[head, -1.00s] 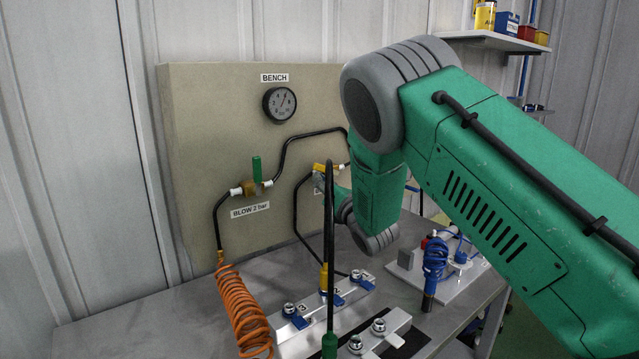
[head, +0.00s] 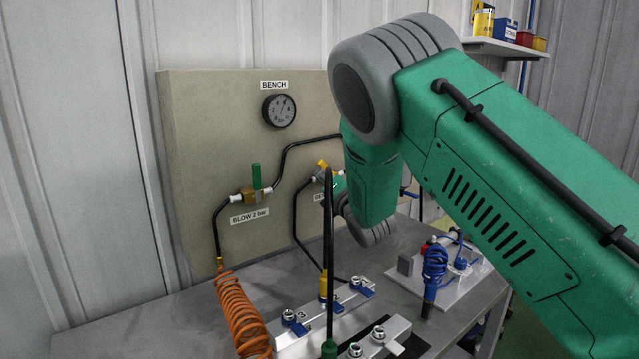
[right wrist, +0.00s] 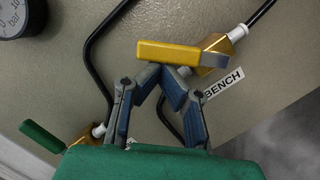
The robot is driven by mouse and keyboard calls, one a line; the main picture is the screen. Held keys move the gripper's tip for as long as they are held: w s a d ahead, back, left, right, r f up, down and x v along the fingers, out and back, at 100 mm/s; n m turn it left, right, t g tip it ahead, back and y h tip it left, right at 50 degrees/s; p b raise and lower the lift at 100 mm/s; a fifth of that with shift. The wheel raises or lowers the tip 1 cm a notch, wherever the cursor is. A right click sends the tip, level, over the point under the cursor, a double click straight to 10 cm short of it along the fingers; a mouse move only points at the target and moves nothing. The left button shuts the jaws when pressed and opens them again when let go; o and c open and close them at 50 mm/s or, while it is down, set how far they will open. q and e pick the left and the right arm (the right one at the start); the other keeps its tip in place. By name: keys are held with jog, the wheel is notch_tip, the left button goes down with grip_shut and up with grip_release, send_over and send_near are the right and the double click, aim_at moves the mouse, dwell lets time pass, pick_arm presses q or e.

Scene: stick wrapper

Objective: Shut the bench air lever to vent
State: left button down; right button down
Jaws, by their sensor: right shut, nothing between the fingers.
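The bench air lever (right wrist: 180,54) is a yellow handle on a brass valve (right wrist: 215,47) above a BENCH label (right wrist: 224,84). In the head view the lever (head: 322,164) shows small beside my right arm, slanted to its pipe. In the right wrist view my right gripper (right wrist: 160,73) is shut and empty. Its fingertips meet just under the handle, at or very near its lower edge; I cannot tell whether they touch. In the head view my right arm hides most of this gripper. My left gripper is not in view.
A green lever (head: 256,176) on the BLOW 2 bar valve stands upright to the left. A gauge (head: 279,110) hangs above on the beige panel (head: 200,120). Black hoses run around the valves. An orange coiled hose (head: 240,312) and a manifold (head: 300,338) sit on the bench below.

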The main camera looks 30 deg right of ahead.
jog(key=m, duration=0.1)
jog(key=d+r+m+p, duration=0.1)
jog(key=m, duration=0.1)
jog(key=r+m+g+h, duration=0.1)
jog(key=m, duration=0.1)
jog(key=shift+d+r, duration=0.15)
jog(key=shift+d, duration=0.1)
jog(key=shift+d+r+m+p, duration=0.15)
jog(key=shift+d+m+p, duration=0.2)
jog(key=shift+m, duration=0.65)
jog(key=shift+w, duration=0.1)
